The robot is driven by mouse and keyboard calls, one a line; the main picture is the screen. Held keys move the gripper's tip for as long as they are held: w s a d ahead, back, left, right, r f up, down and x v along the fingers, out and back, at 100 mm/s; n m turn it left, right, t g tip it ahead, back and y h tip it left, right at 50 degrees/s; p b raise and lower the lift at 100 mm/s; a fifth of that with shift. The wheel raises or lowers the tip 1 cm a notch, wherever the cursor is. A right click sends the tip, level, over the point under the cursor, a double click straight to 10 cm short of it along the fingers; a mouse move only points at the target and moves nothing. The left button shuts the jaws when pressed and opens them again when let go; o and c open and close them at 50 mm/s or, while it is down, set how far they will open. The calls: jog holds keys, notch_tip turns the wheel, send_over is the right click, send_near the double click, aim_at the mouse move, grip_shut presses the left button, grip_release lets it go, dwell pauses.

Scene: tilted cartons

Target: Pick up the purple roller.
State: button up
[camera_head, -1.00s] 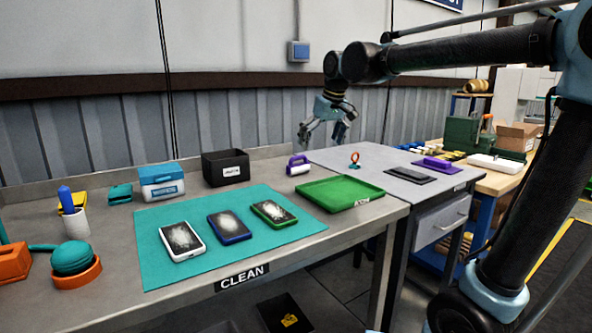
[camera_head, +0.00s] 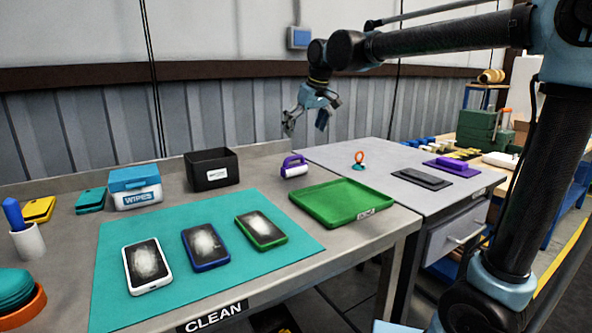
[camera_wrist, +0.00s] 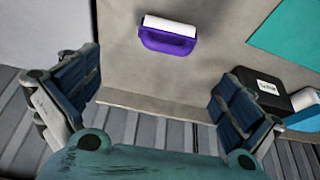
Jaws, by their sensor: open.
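The purple roller (camera_head: 294,166), with a purple handle and a white cylinder, lies on the grey bench near its back edge, between the black box and the green tray. It also shows in the wrist view (camera_wrist: 168,40), in the upper middle, ahead of the fingers. My gripper (camera_head: 306,124) is open and empty, above and near the roller in the head view. In the wrist view its two fingers (camera_wrist: 155,95) stand wide apart at left and right, with the roller beyond them and not touched.
A black box (camera_head: 211,169) and a blue-lidded wipes box (camera_head: 135,186) stand left of the roller. A green tray (camera_head: 341,203) lies to its front right. A teal mat (camera_head: 206,273) holds 3 dusty phones. Bare bench surrounds the roller.

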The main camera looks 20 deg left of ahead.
aim_at(296, 156)
jog(key=x, duration=0.9)
jog(key=shift+s+a+r, duration=0.1)
jog(key=shift+s+a, duration=0.15)
jog(key=shift+a, duration=0.05)
jog(key=shift+x, duration=3.25)
jog(key=shift+s, duration=0.15)
jog(key=c, duration=1.1)
